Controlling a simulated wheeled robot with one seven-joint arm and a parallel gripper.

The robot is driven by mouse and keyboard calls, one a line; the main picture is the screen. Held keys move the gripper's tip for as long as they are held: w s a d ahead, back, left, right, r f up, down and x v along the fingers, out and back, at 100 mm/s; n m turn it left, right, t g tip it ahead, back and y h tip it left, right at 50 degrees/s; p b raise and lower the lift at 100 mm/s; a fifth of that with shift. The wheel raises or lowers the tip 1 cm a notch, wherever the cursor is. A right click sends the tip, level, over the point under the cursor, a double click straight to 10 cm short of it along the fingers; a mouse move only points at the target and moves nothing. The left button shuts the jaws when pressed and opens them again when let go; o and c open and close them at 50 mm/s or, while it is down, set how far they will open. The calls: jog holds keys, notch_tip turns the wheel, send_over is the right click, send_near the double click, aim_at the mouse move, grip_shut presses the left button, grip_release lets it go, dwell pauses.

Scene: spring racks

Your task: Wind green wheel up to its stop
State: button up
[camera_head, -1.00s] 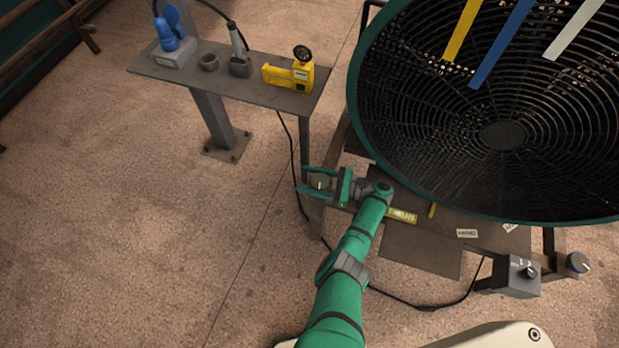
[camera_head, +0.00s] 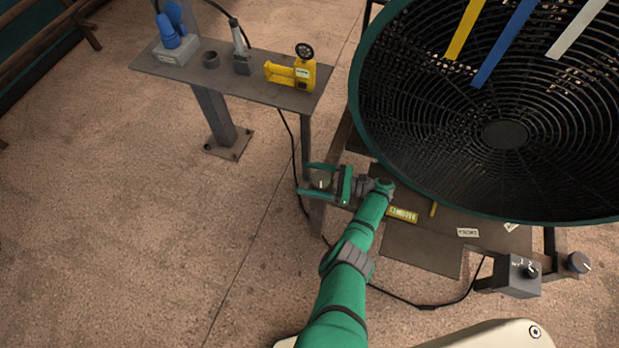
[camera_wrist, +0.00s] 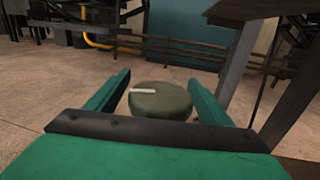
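The green wheel is a dull grey-green round knob (camera_head: 321,180) with a short white mark on its top, low beside the stand under the big fan-like basket. My gripper (camera_head: 305,178) has one finger on each side of it. In the wrist view, the wheel (camera_wrist: 160,103) sits between the two green fingers of my gripper (camera_wrist: 160,78), with its white mark towards the left. Narrow gaps show between the wheel and the fingers, so my gripper looks open around it. Whether either finger touches the wheel's side is hard to see.
A yellow label plate (camera_head: 402,215) lies just right of my wrist. The large black wire basket (camera_head: 430,170) hangs close above it. A grey shelf (camera_head: 262,92) with a yellow gauge (camera_head: 303,72) stands behind. A control box (camera_head: 518,276) is at lower right. Open floor lies left.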

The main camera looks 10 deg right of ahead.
jog(key=shift+r, duration=0.1)
jog(key=s+a+r, duration=0.2)
jog(key=s+r, duration=1)
jog(key=s, duration=0.1)
jog(key=shift+s+a+r, duration=0.35)
jog(key=shift+a+r, duration=0.05)
dwell(0.6)
